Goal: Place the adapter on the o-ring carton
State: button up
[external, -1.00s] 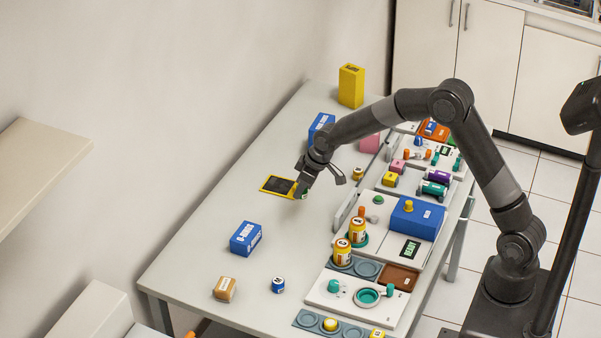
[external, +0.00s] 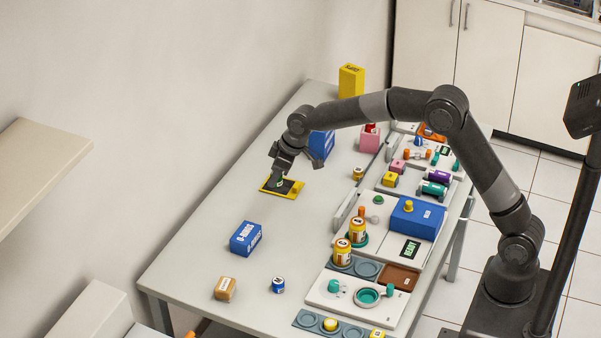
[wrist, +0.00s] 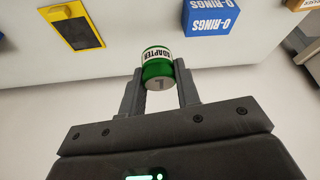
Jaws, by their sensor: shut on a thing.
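The adapter (wrist: 157,67) is a green cylinder with a white label reading ADAPTER, held between the two fingers in the wrist view. My gripper (external: 281,178) is shut on it, over the black-and-yellow panel in the external view. The o-ring carton (external: 246,238) is a blue box marked O-RINGS, standing on the table nearer the front than my gripper. It also shows in the wrist view (wrist: 212,18) at the upper right, apart from the adapter.
The yellow-framed black panel (external: 291,187) lies flat on the table (external: 200,262). A tan box (external: 225,289) and a small blue-and-white jar (external: 278,285) stand in front of the carton. Trays with bottles and a blue case (external: 418,219) fill the right side.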

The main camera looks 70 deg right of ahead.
send_over(240, 232)
jog(key=s, duration=0.1)
jog(key=f, duration=0.7)
jog(key=shift+s+d, duration=0.15)
jog(key=shift+d, duration=0.05)
jog(key=shift+f, duration=1.9)
jog(key=shift+f, duration=0.1)
jog(key=o, duration=1)
jog(key=shift+c, duration=0.2)
